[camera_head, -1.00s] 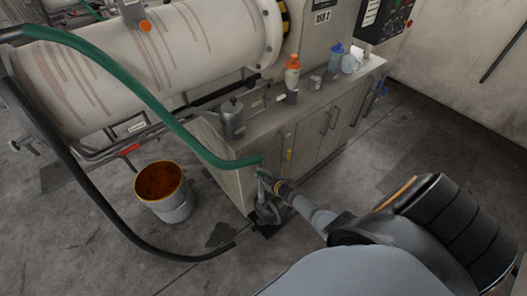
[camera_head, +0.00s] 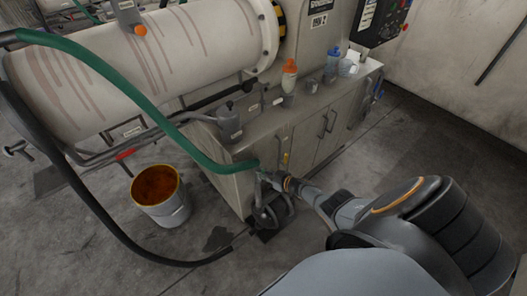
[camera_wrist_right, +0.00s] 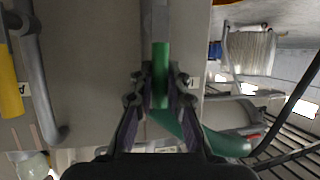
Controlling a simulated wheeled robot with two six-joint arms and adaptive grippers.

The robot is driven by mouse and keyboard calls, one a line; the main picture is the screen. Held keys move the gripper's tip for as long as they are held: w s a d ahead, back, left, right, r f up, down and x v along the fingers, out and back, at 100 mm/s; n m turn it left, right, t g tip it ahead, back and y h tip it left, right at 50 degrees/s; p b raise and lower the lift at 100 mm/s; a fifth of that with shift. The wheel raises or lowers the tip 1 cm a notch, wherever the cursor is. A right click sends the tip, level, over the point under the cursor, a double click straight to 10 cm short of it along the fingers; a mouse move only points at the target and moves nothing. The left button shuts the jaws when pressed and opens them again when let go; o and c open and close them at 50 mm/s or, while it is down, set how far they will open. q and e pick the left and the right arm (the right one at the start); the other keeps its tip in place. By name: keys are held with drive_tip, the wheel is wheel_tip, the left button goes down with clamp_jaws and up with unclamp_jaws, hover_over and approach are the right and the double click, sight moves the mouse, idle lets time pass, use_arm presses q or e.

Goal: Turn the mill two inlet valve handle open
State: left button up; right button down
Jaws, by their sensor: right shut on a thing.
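My right gripper (camera_head: 264,177) is at the near left corner of the grey cabinet, by the lower end of a green hose (camera_head: 130,95). In the right wrist view my right gripper (camera_wrist_right: 160,98) has its two fingers on either side of a green-sleeved bar handle (camera_wrist_right: 160,60) and is shut on it. The handle runs straight up the picture into a grey stem. The green hose (camera_wrist_right: 220,143) passes behind the fingers. No label shows which mill this handle belongs to. In the head view my arm and fingers mostly hide the handle. My left gripper is out of view.
A yellow-gripped handle (camera_wrist_right: 9,80) is left of my fingers. The grey cabinet (camera_head: 268,142) carries bottles and cups. A rust-filled bucket (camera_head: 165,212) stands on the floor at left. A black hose (camera_head: 100,222) curves around it. A white stained drum (camera_head: 120,70) lies behind.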

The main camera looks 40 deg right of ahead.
idle(0.3)
drive_tip(key=c, duration=1.3)
unclamp_jaws()
drive_tip(key=v, duration=1.2)
